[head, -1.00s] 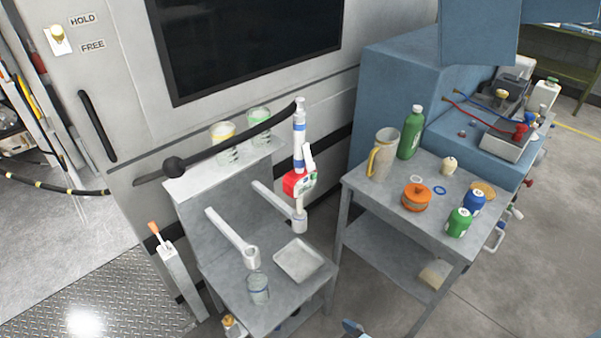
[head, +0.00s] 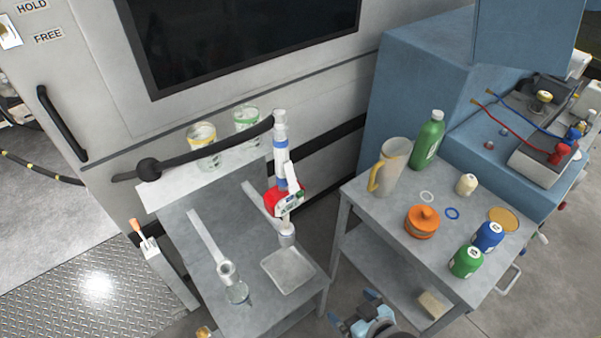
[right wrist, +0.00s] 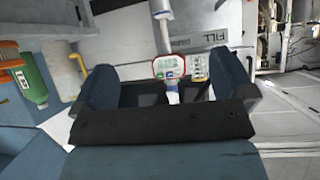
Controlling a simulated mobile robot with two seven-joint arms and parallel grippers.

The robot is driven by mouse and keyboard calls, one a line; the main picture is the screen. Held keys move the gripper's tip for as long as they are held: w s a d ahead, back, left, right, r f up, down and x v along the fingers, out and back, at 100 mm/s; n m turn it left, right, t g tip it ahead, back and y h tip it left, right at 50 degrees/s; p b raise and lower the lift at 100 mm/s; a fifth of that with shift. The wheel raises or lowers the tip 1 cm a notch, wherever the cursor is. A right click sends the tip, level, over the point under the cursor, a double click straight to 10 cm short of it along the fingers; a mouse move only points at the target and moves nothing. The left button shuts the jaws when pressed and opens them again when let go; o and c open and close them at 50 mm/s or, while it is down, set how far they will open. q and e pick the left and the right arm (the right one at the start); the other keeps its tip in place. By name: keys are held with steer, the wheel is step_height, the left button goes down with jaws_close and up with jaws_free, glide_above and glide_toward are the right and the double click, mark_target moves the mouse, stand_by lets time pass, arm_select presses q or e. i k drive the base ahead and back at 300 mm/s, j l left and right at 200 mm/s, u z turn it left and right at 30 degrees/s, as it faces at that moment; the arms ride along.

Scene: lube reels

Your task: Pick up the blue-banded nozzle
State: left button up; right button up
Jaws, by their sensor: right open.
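The blue-banded nozzle (head: 281,152) stands upright at the cart on the left in the head view. It is a grey-white tube with blue bands and a red-and-white metering body (head: 284,199) at its lower part. Its lower end is at a grey cup at the end of a bracket arm. My right gripper (head: 354,309) is low in the head view, open and empty, in front of the carts and apart from the nozzle. In the right wrist view the metering body (right wrist: 180,68) shows beyond and between the open fingers. My left gripper is not in view.
A second bracket arm (head: 208,238) ends in a ring over a clear jar. A grey tray (head: 288,270) lies beside the nozzle. The right table (head: 396,225) bears a jug (head: 392,168), a green bottle (head: 428,142), an orange pot (head: 421,223) and small bottles. A black hose (head: 210,152) runs left from the nozzle.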

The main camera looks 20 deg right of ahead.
mark_target(279, 193)
steer(key=i+l, duration=0.15)
steer(key=l, duration=0.15)
steer(key=i+l, duration=0.15)
steer(key=k+j+z, duration=0.1)
steer(key=k+j, duration=0.45)
steer(key=j, duration=0.15)
steer(key=k+j+z, duration=0.15)
steer(key=j, duration=0.2)
steer(key=k+j, duration=0.2)
steer(key=j+z, duration=0.15)
steer(key=j, duration=0.45)
steer(key=k+j+z, duration=0.15)
steer(key=j, duration=0.4)
steer(key=i+j+z, duration=0.15)
steer(key=j, duration=0.4)
steer(key=j+z, duration=0.1)
steer(key=j, duration=0.45)
steer(key=i+j+z, duration=0.1)
steer(key=j, duration=0.25)
steer(key=i+j+z, duration=0.1)
steer(key=j, duration=0.25)
steer(key=i+j+z, duration=0.1)
steer(key=j, duration=0.25)
steer(key=i+j+z, duration=0.1)
steer(key=i+j, duration=0.2)
steer(key=i, duration=0.25)
steer(key=i+j+z, duration=0.1)
steer(key=i+j, duration=0.25)
steer(key=i, duration=0.2)
